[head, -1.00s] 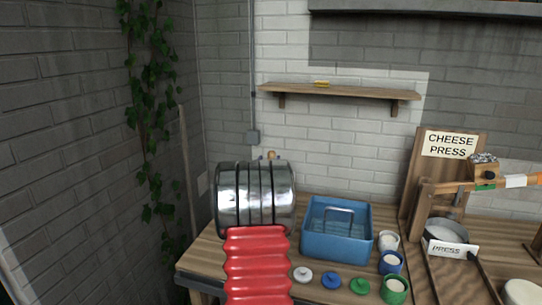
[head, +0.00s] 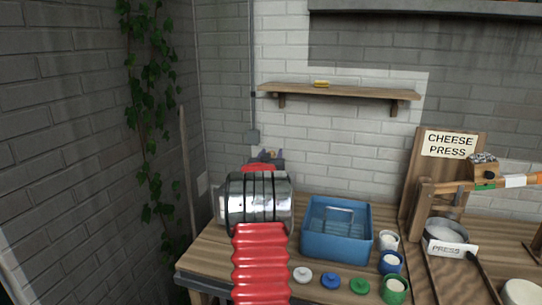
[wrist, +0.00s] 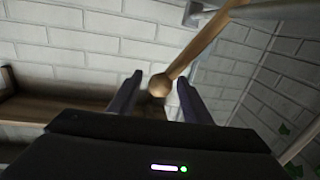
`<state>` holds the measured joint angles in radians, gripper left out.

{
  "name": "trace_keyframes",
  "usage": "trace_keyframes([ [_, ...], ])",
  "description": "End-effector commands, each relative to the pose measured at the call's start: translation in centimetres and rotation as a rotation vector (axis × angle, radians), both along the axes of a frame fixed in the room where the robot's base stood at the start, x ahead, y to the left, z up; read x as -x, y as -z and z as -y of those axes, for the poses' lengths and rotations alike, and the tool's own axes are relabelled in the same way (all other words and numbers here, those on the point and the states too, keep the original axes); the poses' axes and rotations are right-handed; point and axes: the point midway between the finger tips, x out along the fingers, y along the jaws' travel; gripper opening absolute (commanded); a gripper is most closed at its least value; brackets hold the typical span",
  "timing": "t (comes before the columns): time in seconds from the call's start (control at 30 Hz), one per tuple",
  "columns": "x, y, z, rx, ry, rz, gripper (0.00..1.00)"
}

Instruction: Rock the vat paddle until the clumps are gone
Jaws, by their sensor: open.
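The paddle's wooden handle with a round knob (wrist: 160,85) shows in the wrist view, slanting in from the upper right. My gripper (wrist: 158,88) is open, with one dark finger on each side of the knob. I cannot tell whether either finger touches it. In the head view my gripper (head: 265,157) shows only in part, above and behind my arm. The vat and its clumps are not clearly visible; my arm covers that part of the bench.
A blue tub (head: 308,240) with a wire frame inside stands right of my arm. Several small cups and lids lie beside it. The cheese press (head: 425,200) stands further right. A wooden shelf (head: 360,92) hangs on the back wall. Ivy (head: 150,110) hangs at the left.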

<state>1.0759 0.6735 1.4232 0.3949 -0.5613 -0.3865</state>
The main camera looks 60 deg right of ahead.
Motion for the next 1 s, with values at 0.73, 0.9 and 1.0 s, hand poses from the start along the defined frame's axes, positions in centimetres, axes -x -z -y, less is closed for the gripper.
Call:
trace_keyframes([
  [0.73, -0.09, 0.03, -0.08, 0.000, -0.001, 0.000, 0.00],
  [0.9, -0.05, 0.03, -0.44, -0.001, -0.001, 0.000, 0.00],
  [1.0, -0.09, 0.07, -0.19, 0.000, -0.001, -0.002, 0.00],
])
